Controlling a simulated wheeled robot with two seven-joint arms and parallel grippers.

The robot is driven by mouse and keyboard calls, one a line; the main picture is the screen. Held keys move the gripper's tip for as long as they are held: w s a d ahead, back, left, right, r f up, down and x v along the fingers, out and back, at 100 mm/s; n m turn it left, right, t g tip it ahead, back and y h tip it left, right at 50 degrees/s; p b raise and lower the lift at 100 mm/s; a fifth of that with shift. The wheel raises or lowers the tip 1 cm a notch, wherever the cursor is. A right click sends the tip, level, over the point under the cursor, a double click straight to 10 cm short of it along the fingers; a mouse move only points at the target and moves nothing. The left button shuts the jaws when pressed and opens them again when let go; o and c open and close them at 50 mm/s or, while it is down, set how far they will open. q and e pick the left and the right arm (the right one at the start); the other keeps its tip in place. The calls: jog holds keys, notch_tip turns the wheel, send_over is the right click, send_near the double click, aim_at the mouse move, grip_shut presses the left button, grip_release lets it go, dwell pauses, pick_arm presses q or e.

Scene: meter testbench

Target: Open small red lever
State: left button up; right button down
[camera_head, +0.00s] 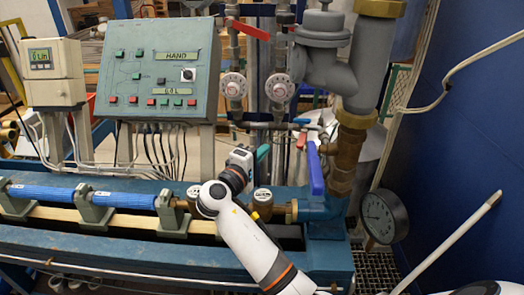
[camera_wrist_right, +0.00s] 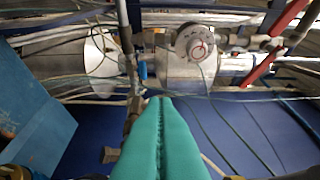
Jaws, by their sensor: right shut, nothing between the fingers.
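A small red lever (camera_head: 301,141) hangs from the pipework right of the middle in the head view, just left of the large blue lever. My right gripper (camera_head: 263,152) has teal fingers and is shut and empty. In the picture its tips are to the left of the small red lever, with a visible gap. In the right wrist view the shut teal fingers (camera_wrist_right: 160,102) point up toward the pipes. A red bar (camera_wrist_right: 261,67) shows there at right; I cannot tell whether it is the small lever. My left gripper is out of view.
A large blue lever (camera_head: 315,168) and a small blue handle (camera_head: 301,121) are close by. A longer red lever (camera_head: 250,30) is higher up. Round meters (camera_head: 233,86) sit above my gripper. The control box (camera_head: 155,75) and gauge (camera_head: 384,217) stand either side.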

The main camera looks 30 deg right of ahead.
aim_at(302, 138)
jog(key=d+p, duration=0.4)
jog(key=d, duration=0.4)
jog(key=shift+w+d+f, duration=0.25)
jog(key=shift+f, duration=0.05)
